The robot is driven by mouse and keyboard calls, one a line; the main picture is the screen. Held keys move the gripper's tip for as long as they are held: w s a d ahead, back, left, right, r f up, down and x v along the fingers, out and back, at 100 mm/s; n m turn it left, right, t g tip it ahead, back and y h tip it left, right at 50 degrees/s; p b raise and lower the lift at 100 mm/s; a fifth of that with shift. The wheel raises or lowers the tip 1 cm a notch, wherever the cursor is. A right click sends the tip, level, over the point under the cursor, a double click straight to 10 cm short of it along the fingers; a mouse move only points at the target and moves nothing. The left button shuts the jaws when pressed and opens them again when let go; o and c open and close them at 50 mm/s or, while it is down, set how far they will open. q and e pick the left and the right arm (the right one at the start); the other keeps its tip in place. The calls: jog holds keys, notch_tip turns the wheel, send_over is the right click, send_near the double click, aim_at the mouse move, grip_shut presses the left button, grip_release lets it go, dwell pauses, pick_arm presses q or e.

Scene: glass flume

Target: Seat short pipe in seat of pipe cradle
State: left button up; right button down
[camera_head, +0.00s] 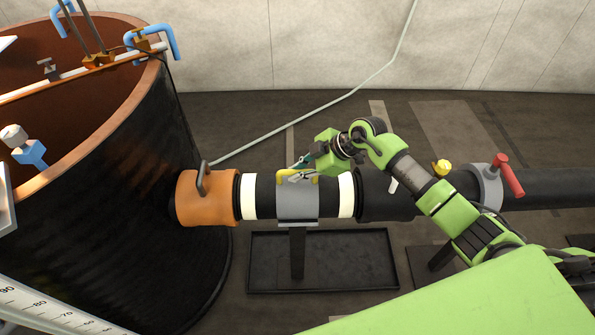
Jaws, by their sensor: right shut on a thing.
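The short pipe (265,196) is black with a cream band near each end. It lies level, in line between the orange collar (206,198) on the left and the wider black pipe end (385,193) on the right. The grey pipe cradle (298,207) stands on a dark post and covers the middle of the pipe's front side. Whether the pipe rests fully on the seat is hidden. A yellow handle (283,174) is on top of the pipe. My right gripper (298,173) is shut on this handle from above. My left gripper is not in view.
A large dark tank (120,185) with a copper-coloured rim fills the left. A black tray (345,262) lies on the floor under the pipe. A grey fitting with a red lever (508,175) and a yellow knob (442,167) are to the right. A pale hose (300,117) crosses behind.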

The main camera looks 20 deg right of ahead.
jog(key=c, duration=2.1)
grip_release()
jog(key=b+v, duration=0.1)
jog(key=v, duration=1.1)
jog(key=shift+r, duration=0.1)
